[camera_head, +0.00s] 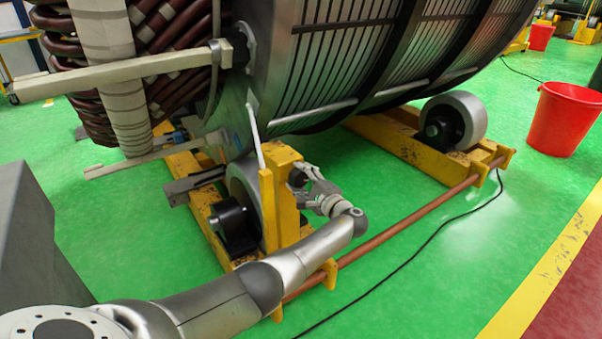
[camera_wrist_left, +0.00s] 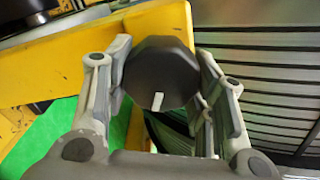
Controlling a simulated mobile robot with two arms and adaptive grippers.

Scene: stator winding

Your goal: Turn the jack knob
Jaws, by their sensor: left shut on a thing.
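The jack knob is a dark, round knob with a small white mark, seen in the left wrist view (camera_wrist_left: 160,76). It sits against a yellow steel frame (camera_wrist_left: 75,62). My left gripper (camera_wrist_left: 160,85) has one grey finger on each side of the knob and is shut on it. In the head view my left gripper (camera_head: 305,180) is beside the yellow upright post (camera_head: 283,200) of the roller stand, under the big stator (camera_head: 330,60). The knob is mostly hidden there by the gripper and the post. My right gripper does not show.
Grey rollers (camera_head: 464,115) on yellow stands carry the stator. A copper-coloured bar (camera_head: 400,226) links the stands along the floor. A black cable (camera_head: 405,258) lies on the green floor. A red bucket (camera_head: 563,120) stands at the right. The floor at the lower right is mostly clear.

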